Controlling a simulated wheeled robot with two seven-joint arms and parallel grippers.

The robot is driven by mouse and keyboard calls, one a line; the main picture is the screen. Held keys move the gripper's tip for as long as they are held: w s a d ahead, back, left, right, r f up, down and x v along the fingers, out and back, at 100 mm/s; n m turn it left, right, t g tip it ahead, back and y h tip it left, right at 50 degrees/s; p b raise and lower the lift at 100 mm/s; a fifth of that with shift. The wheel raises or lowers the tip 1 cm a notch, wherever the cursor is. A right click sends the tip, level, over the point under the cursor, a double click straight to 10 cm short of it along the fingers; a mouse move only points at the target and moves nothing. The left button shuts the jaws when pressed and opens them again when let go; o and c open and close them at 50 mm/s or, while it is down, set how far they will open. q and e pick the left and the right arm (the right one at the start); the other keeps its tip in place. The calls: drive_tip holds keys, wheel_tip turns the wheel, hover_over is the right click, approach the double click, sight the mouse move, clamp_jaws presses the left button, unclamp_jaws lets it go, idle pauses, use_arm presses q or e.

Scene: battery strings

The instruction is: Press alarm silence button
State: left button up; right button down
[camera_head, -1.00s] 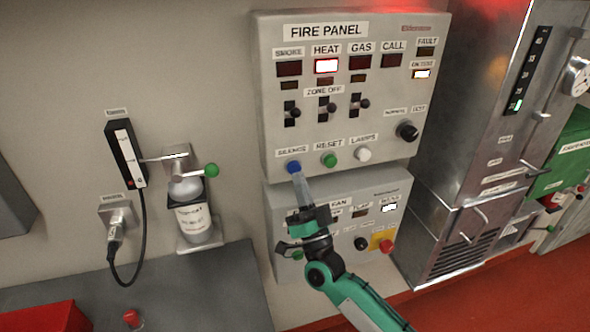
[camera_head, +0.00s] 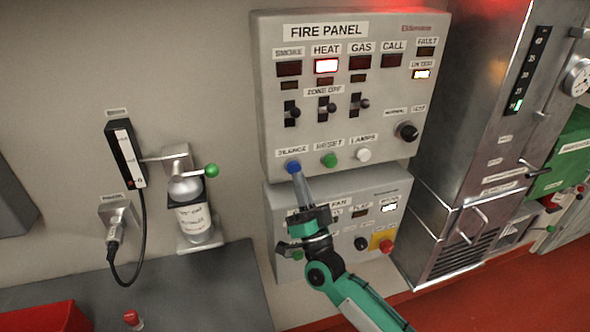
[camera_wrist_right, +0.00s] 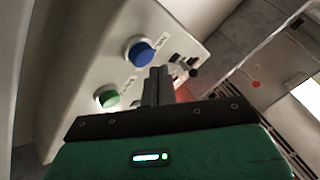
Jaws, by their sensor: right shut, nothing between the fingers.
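The fire panel (camera_head: 383,150) is a grey wall box with labelled lights, toggle switches and a bottom row of buttons. Its blue silence button (camera_head: 293,166) is at the lower left, and it also shows in the right wrist view (camera_wrist_right: 141,52). My right gripper (camera_head: 299,178) is shut and empty, its tips just below the blue button in the head view. In the right wrist view the fingers (camera_wrist_right: 157,75) lie just beside the button; I cannot tell whether they touch it. The left gripper is not in view.
A green reset button (camera_head: 329,160) and a white lamps button (camera_head: 363,155) sit right of the blue one. A fan box (camera_head: 400,188) with a red button (camera_head: 386,246) is below. A bottle (camera_head: 194,218) stands in a wall holder at left.

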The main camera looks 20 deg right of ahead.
drive_tip(key=shift+w, duration=0.15)
drive_tip(key=shift+w, duration=0.3)
drive_tip(key=shift+w+b, duration=0.4)
drive_tip(key=shift+w, duration=0.3)
idle(0.8)
drive_tip(key=shift+s, duration=0.1)
drive_tip(key=shift+s+p, duration=0.35)
drive_tip(key=shift+s, duration=0.65)
drive_tip(key=s+p, duration=0.1)
drive_tip(key=s, duration=0.4)
drive_tip(key=shift+d, duration=0.1)
